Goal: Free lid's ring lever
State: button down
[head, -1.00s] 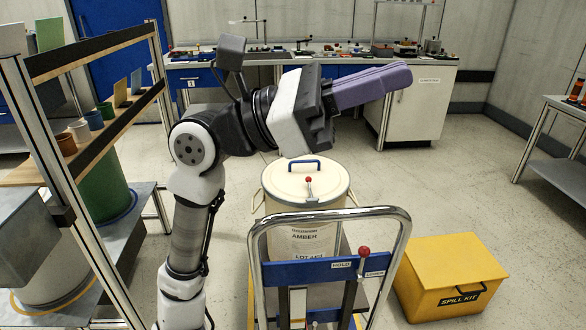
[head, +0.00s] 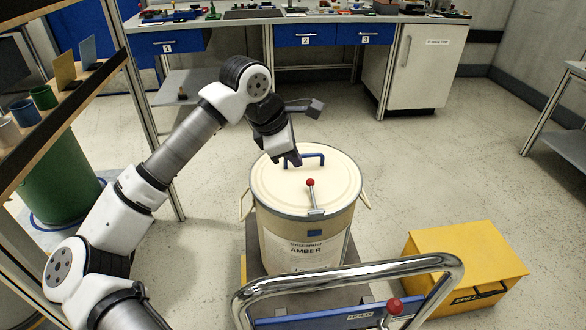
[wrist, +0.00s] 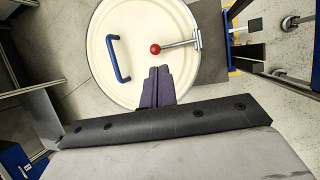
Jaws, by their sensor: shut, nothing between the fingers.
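The drum (head: 305,235) is cream with an "AMBER" label and stands upright behind the trolley handle. Its round cream lid (head: 275,183) has a blue handle (head: 305,157) and a metal rim ring. The ring lever (head: 314,200), a metal rod with a red ball knob, lies at the lid's front edge, its knob over the lid. In the wrist view the lever (wrist: 178,45) extends right from its red knob to the rim. My gripper (head: 294,160) points down above the lid near the blue handle. In the wrist view its purple fingers (wrist: 158,72) are together and empty, a little apart from the knob.
A chrome trolley handle (head: 350,268) with another red-knobbed lever (head: 394,306) stands in front of the drum. A yellow spill kit box (head: 465,265) sits at right. A shelf rack with a green drum (head: 60,185) is at left.

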aim_at(303, 189)
jog(key=shift+w+a+f+y, duration=0.25)
jog(key=shift+a+f, duration=0.05)
jog(key=shift+a, duration=0.2)
jog(key=shift+w+a+f+y, duration=0.25)
jog(key=shift+a, duration=0.25)
jog(key=p+x, duration=0.1)
jog(key=x, duration=0.9)
jog(key=shift+s+d, duration=0.1)
jog(key=shift+s, duration=0.05)
jog(key=shift+b, duration=0.5)
jog(key=shift+b, duration=0.3)
